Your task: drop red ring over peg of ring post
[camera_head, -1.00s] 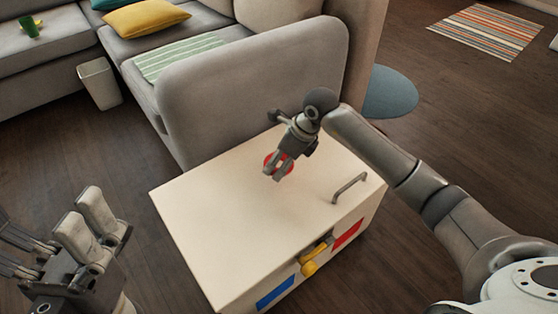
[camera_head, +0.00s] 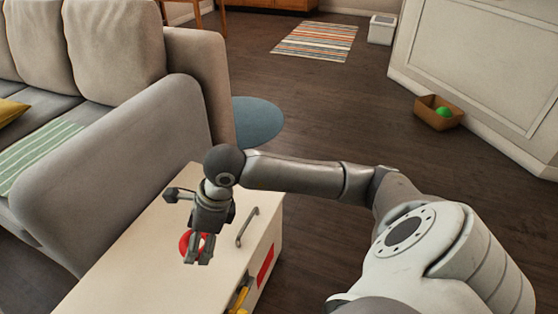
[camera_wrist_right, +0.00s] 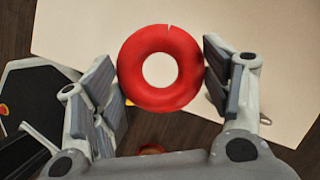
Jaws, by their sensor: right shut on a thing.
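The red ring (camera_head: 184,243) is held in my right gripper (camera_head: 198,261), above the cream-coloured top of a low cabinet (camera_head: 135,265). The gripper points down. In the right wrist view the ring (camera_wrist_right: 130,68) sits between the two finger pads, its hole facing the camera. I cannot make out the ring post or its peg in either current view. My left gripper is not in view.
A red panel (camera_head: 265,266) is on the cabinet's side. A grey sofa (camera_head: 137,165) borders the cabinet. Dark floor is open beyond. A box with a green ball (camera_head: 443,112) lies far right.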

